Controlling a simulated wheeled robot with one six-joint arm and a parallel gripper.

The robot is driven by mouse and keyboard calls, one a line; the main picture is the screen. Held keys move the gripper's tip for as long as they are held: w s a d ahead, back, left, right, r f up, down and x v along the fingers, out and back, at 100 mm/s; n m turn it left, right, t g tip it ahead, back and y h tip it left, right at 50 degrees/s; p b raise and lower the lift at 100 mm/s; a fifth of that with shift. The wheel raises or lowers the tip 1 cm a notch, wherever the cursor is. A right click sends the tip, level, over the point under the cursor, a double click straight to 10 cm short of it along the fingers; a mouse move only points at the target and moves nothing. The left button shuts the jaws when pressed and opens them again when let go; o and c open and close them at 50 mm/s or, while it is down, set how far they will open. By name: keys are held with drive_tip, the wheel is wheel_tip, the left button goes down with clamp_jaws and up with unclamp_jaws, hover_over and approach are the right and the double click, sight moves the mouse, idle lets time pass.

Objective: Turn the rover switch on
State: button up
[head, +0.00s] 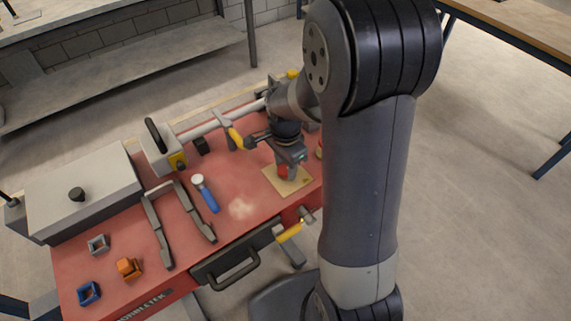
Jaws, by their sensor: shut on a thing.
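My gripper (288,177) points down over a small tan board (271,182) on the right part of the red bench top. It is shut on a small red object (283,172) at the board, mostly hidden by the fingers. I cannot tell whether this red object is the rover switch. No rover or labelled switch can be made out clearly. My arm covers the bench's right end.
The red bench top (110,245) also holds a grey box (85,190), a blue-handled tool (207,195), a dark U-shaped frame (155,222), an orange block (129,268) and a blue square ring (89,293). Yellow-handled valves (236,138) stand behind. A pale powder patch (241,208) lies left of the board.

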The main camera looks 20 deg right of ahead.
sight(285, 168)
drive_tip(key=shift+m, duration=0.3)
drive_tip(key=o, duration=1)
drive_tip(key=shift+c, duration=0.2)
wheel_tip(285, 168, up, 11)
drive_tip(key=shift+f, duration=0.2)
wheel_tip(285, 168, down, 11)
drive_tip(key=shift+r, duration=0.15)
idle(0.4)
drive_tip(key=shift+r, duration=0.15)
